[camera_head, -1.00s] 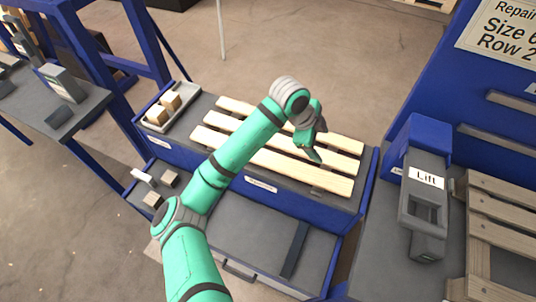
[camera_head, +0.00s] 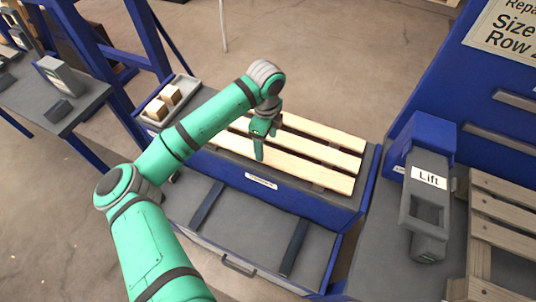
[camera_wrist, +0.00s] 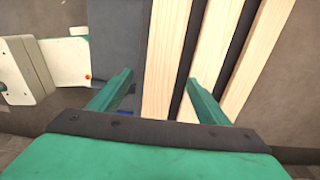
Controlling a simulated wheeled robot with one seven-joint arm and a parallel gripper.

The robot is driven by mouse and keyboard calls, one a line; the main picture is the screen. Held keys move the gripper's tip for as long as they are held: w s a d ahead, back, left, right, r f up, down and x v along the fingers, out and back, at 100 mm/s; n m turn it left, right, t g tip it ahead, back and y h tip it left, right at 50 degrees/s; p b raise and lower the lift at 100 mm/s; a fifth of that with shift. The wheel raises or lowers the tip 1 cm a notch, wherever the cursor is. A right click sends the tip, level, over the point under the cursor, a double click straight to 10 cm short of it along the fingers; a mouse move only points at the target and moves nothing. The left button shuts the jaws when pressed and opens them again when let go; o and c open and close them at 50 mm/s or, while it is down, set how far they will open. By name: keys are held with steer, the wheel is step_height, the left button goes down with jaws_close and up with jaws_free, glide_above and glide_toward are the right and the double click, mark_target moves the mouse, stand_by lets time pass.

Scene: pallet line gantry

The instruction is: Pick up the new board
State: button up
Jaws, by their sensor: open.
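Three pale new boards lie side by side on the grey top of a blue bench; the front board (camera_head: 310,171), middle board (camera_head: 318,153) and back board (camera_head: 330,136) run left to right in the head view. My gripper (camera_head: 260,148) is over their left part and hides some of them. In the wrist view my gripper (camera_wrist: 160,82) is open and empty. One board (camera_wrist: 166,50) shows between its fingers, with the left finger over dark grey surface and the right finger by the gap to the adjacent board (camera_wrist: 218,60). I cannot tell whether the fingers touch anything.
A tray (camera_head: 184,86) with small wooden blocks (camera_head: 163,101) stands left of the boards. An open drawer (camera_head: 255,240) with dark strips is in front. At right stand a grey "Lift" device (camera_head: 428,200) and a wooden pallet (camera_head: 500,240).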

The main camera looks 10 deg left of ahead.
mark_target(267, 154)
steer(key=shift+f, duration=0.35)
steer(key=shift+d+f, duration=0.1)
steer(key=shift+f, duration=2.25)
steer(key=shift+w, duration=0.1)
steer(key=shift+c, duration=0.6)
steer(key=c, duration=1.2)
steer(key=shift+r, duration=0.1)
